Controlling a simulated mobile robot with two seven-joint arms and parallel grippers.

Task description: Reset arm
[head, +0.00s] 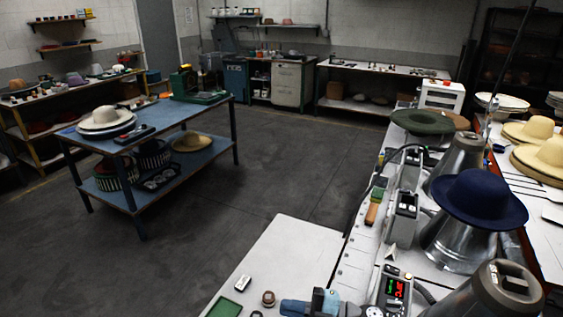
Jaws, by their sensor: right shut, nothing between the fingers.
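My left gripper is not in view. A navy hat (480,196) sits on a metal cone (458,243) to the right. A green hat (423,121) lies farther back on the same bench.
A control box (393,290) with lit digits stands near the front. Another metal cone (455,160) stands behind the navy hat. Cream hats (545,155) lie on the right table. A blue two-tier table (150,140) stands left; open dark floor (240,210) lies between.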

